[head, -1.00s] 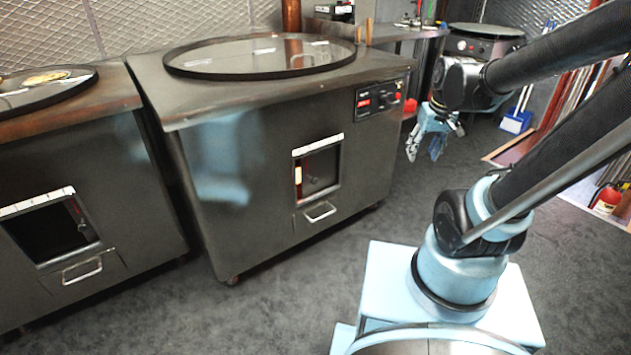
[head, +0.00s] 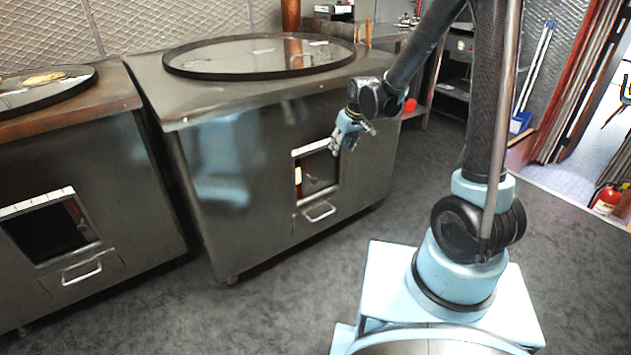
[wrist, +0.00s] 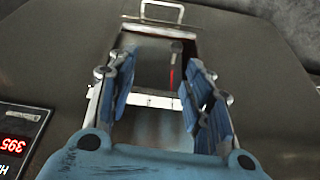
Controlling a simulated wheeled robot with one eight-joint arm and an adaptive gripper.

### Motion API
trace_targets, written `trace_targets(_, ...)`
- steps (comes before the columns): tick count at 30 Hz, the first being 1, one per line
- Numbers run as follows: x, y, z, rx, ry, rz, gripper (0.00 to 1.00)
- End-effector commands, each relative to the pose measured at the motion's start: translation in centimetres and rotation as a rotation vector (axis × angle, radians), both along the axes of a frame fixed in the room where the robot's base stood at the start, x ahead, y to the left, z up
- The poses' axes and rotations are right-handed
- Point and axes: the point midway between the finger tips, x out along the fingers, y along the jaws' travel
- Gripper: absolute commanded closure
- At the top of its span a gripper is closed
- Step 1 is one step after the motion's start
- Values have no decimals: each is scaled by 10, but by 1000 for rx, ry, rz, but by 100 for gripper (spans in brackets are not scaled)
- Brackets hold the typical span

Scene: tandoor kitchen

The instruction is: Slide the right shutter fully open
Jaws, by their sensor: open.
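The right oven's window frame (head: 318,147) has a pale top strip and holds a dark shutter (head: 318,172) with a small knob. The shutter covers most of the opening; a narrow orange-lit gap shows at its left edge. In the wrist view, turned about upside down, the shutter (wrist: 150,52) and its knob (wrist: 176,46) show beyond the fingers, with a red glow beside them. My gripper (head: 338,150) is open and empty, in front of the window's upper right corner. Its blue fingers (wrist: 158,78) are spread apart in the wrist view, apart from the knob.
A drawer handle (head: 319,212) sticks out below the window. The left oven (head: 50,180) has a similar window, mostly open and dark. A red digital display (wrist: 14,145) is beside my gripper in the wrist view. Open floor (head: 300,290) lies before the ovens.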

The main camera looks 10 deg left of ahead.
Motion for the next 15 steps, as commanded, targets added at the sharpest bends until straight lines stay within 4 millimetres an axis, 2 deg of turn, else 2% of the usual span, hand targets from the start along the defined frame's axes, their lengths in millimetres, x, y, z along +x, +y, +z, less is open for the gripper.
trace_targets(1, 2, 15, -9, 3, -4, 22, 54)
trace_targets(6, 3, 47, -31, 10, -13, 70, 54)
trace_targets(9, 2, 58, -39, 13, -16, 87, 54)
trace_targets(15, 3, 64, -47, 15, -17, 95, 54)
